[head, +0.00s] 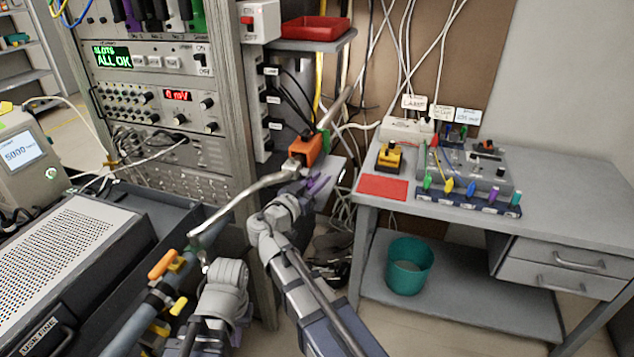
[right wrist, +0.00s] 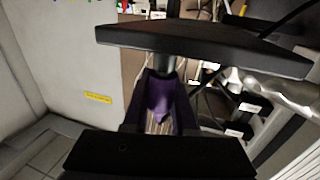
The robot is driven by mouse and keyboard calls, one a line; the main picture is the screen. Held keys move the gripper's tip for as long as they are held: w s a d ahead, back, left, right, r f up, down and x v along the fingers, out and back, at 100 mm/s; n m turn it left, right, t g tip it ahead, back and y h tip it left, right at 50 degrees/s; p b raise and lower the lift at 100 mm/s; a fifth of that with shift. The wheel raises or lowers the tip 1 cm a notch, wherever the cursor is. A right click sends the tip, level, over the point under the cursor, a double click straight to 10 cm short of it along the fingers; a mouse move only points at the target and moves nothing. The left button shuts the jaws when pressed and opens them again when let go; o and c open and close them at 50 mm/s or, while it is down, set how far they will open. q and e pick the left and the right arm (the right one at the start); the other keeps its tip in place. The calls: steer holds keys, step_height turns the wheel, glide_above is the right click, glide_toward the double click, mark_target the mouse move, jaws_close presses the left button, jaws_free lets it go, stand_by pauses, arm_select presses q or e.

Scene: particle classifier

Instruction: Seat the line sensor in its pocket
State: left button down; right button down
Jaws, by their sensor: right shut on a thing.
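My right gripper (head: 318,184) is raised beside the rack, just below an orange block (head: 310,146) on a metal pipe. In the right wrist view its purple jaws (right wrist: 160,108) are shut on a short grey stem under a wide dark plate (right wrist: 200,46). I take this held piece for the line sensor, but its details are too dark to confirm. My left gripper (head: 203,262) is low at the left, near the end of a curved silver tube (head: 240,198); its jaws are too small to read. I cannot make out the pocket.
The instrument rack (head: 150,90) stands at the left with loose cables. A grey bench (head: 575,190) at the right holds a red mat (head: 382,187) and several coloured pegs. A teal bin (head: 408,268) is on its lower shelf. A red tray (head: 314,28) is above the orange block.

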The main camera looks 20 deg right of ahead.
step_height(320, 180, up, 10)
steer(key=p, duration=0.9)
steer(key=shift+f, duration=0.2)
